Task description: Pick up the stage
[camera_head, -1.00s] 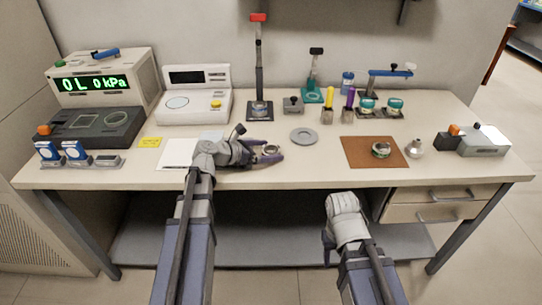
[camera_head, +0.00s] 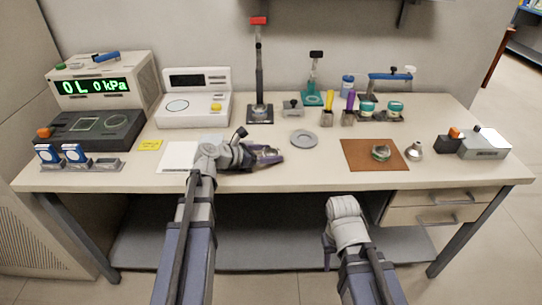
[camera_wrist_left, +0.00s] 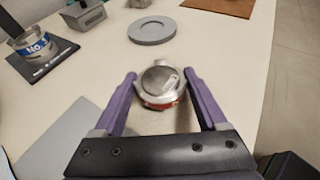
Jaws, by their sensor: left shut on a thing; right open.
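A small round metal piece with a reddish lower edge, likely the stage, sits between the two purple fingers of my left gripper (camera_head: 268,156) in the left wrist view (camera_wrist_left: 158,84). My left gripper is shut on it, low over the front middle of the bench. It also shows between the fingers in the head view, mostly hidden by them. I cannot tell if it has left the bench top. My right gripper (camera_head: 329,250) hangs in front of the bench, below its edge, and is open and empty.
A flat grey disc (camera_head: 304,138) lies just beyond my left gripper. A brown mat (camera_head: 358,155) with a small round container (camera_head: 381,152) is to the right. A metal funnel (camera_head: 415,150) stands beside it. White paper (camera_head: 178,155) lies left of my gripper.

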